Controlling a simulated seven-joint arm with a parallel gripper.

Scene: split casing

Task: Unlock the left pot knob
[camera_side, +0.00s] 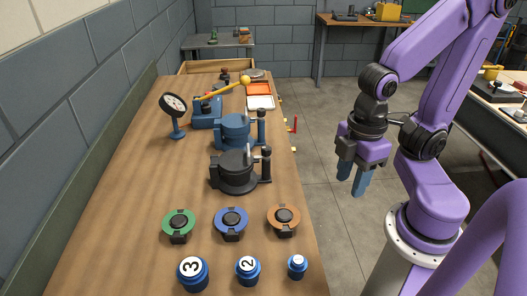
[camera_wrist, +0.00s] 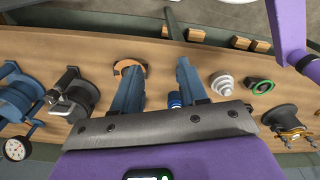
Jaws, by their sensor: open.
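Two round pot-like casings with upright posts stand on the wooden bench. One is black (camera_side: 236,170); the other is blue (camera_side: 233,131) and stands just behind it. Each has a post or handle on its right side. I cannot tell which the task calls the left pot, nor whether a knob is locked. In the wrist view the black casing (camera_wrist: 73,98) and the blue casing (camera_wrist: 17,97) lie to the left of my fingers. My gripper (camera_side: 352,181) is open and empty, off the bench's right edge, with blue fingers pointing down. It also shows in the wrist view (camera_wrist: 158,67).
Green (camera_side: 178,223), blue (camera_side: 231,222) and orange (camera_side: 284,219) ringed parts sit in front of the casings. Numbered blue knobs (camera_side: 193,272) stand nearest. A dial gauge (camera_side: 174,106) stands back left. The floor (camera_side: 318,160) beneath my gripper is clear.

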